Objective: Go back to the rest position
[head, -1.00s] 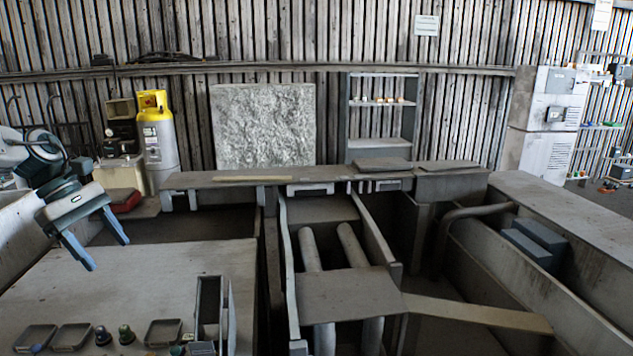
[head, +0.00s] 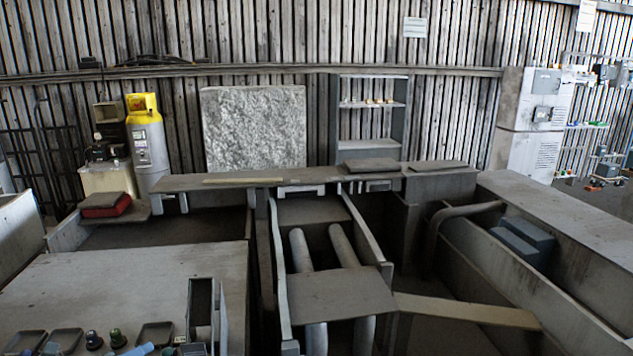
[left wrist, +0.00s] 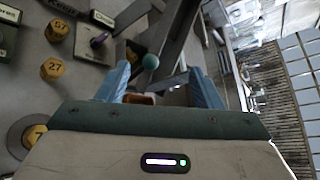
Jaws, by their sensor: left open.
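My left gripper (left wrist: 159,68) is open in the left wrist view, its two blue fingers apart with nothing held between them. In the head view only a light blue piece, which looks like a fingertip of my left gripper (head: 140,349), shows at the bottom edge, over the bench (head: 130,285) near small trays. The rest of that arm is out of the head view. My right gripper is in neither view.
Shallow trays (head: 155,334) and dark knobbed parts (head: 117,338) line the bench's front, beside an upright grey holder (head: 200,308). Yellow numbered hexagonal pieces (left wrist: 57,30) lie in the left wrist view. The bench's middle is clear. A yellow-topped cylinder (head: 148,140) stands behind.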

